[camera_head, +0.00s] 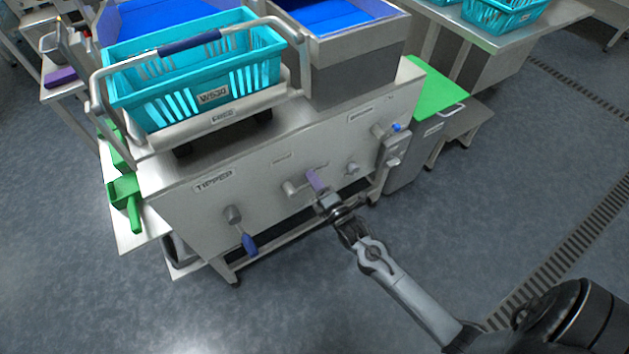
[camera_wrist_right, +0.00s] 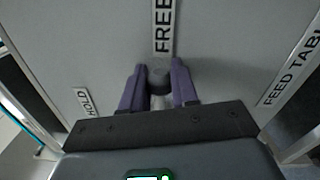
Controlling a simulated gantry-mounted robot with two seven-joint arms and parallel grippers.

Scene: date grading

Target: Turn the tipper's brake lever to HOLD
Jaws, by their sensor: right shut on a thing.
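The tipper's steel front panel (camera_head: 205,210) carries a TIPPER plate. My right gripper (camera_head: 315,181), with purple fingers, reaches the middle of this panel. In the right wrist view its fingers (camera_wrist_right: 159,88) are shut around a dark round-ended brake lever (camera_wrist_right: 159,76), mostly hidden by the gripper. The FREE plate (camera_wrist_right: 162,28) is straight above the lever in that view. The HOLD plate (camera_wrist_right: 87,103) is lower left. A grey stub (camera_head: 291,189) shows just left of the fingers in the head view. My left gripper is not in view.
A blue-handled lever (camera_head: 249,243) hangs at the panel's lower left. A blue knob (camera_head: 396,127) is at the panel's right end, near a green board (camera_head: 438,91). The floor in front is clear.

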